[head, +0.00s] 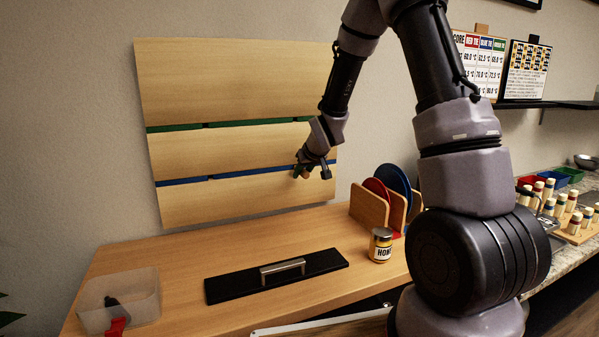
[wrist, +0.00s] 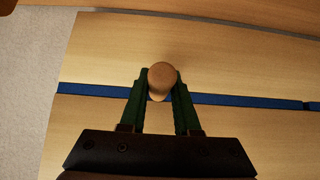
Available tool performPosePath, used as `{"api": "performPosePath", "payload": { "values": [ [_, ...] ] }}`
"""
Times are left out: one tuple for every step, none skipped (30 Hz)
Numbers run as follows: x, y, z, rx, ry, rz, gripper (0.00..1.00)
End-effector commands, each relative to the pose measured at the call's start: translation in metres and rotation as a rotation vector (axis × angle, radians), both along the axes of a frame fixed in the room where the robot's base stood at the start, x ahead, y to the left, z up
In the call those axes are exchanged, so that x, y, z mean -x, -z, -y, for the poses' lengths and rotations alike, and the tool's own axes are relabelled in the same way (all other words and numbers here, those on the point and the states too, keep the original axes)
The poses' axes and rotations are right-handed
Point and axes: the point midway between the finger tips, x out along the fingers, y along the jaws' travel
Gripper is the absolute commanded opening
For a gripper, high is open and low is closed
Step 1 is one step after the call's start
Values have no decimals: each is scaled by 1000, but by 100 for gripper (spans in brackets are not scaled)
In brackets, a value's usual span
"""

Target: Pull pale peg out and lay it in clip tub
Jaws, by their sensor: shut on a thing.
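The pale peg (wrist: 162,77) is a round-ended wooden piece between my gripper's fingertips in the wrist view. My gripper (wrist: 160,88) is shut on it, in front of a pale wooden wall panel (wrist: 230,60) with a blue strip (wrist: 235,100). In the head view my gripper (head: 309,170) is at the panel's lower right, by the blue strip. I cannot tell whether the peg is still seated in the panel. The clip tub seems to be the clear plastic tub (head: 150,290) at the table's front left, with a dark and red clip (head: 116,318) in it.
A black board with a metal handle (head: 283,267) lies mid-table. A honey tin (head: 380,245) stands to its right, and a wooden rack with coloured discs (head: 370,208) stands behind the tin. The wooden table (head: 190,262) is bare between tub and board.

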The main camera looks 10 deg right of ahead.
Motion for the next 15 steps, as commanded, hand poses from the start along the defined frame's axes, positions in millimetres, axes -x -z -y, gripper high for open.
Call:
{"api": "performPosePath", "payload": {
  "values": [
    [1,0,0,0,0,0,0],
    [2,0,0,0,0,0,0],
    [2,0,1,0,0,1,0],
    [3,0,1,0,0,1,0],
    [4,0,1,0,0,1,0],
    [5,0,1,0,0,0,0],
    [5,0,1,0,0,0,0],
    [6,0,1,0,0,0,0],
    [7,0,1,0,0,1,0],
    [7,0,1,0,0,1,0],
    [8,0,2,0,0,1,0],
    [8,0,2,0,0,1,0],
    [9,0,2,0,0,1,0],
    [9,0,2,0,0,1,0],
    [10,0,2,0,0,1,0]
  ]
}}
